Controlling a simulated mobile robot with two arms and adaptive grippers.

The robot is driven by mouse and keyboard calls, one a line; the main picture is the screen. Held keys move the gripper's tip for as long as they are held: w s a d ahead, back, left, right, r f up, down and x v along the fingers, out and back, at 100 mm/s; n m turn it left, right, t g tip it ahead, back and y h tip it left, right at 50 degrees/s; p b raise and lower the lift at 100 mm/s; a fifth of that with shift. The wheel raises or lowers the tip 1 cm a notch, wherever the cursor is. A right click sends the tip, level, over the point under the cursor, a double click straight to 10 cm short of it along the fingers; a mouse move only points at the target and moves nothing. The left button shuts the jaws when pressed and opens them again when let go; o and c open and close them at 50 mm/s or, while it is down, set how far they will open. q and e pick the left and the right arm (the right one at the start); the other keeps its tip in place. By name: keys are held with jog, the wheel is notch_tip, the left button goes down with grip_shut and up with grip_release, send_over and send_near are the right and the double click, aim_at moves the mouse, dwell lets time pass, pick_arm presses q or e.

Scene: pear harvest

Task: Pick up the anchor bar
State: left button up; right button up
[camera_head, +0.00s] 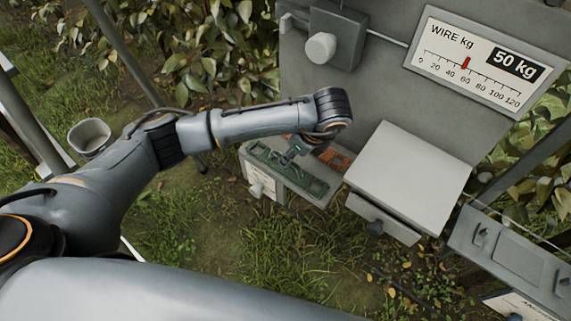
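I cannot identify the anchor bar with certainty. A long green piece (315,187) lies on the left grey box (325,200), and my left gripper (292,156) is just over its far side. The gripper points down and is partly hidden by my wrist, so I cannot tell whether its fingers are open or touch anything. A rust-orange piece (336,160) lies beside the green one. My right gripper is not in view.
A grey panel bears a "WIRE kg" gauge (480,62) with a "50 kg" plate and a white knob (320,48). A pale flat-topped box (410,175) stands right of the left box. Another grey box (510,257) is at far right. A cup (90,136) is at left.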

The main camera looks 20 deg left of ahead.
pick_arm(q)
jog(key=shift+w+a+f+p, duration=0.1)
jog(key=shift+a+f+p, duration=0.1)
jog(key=shift+p, duration=0.15)
jog(key=p+x, duration=0.2)
jog(key=x, duration=0.1)
jog(key=shift+w+a+f, duration=0.15)
jog(key=shift+w+f, duration=0.05)
jog(key=shift+f, duration=0.05)
jog(key=shift+w+a+f, duration=0.1)
jog(key=shift+a+f, duration=0.05)
jog(key=shift+f, duration=0.35)
grip_shut()
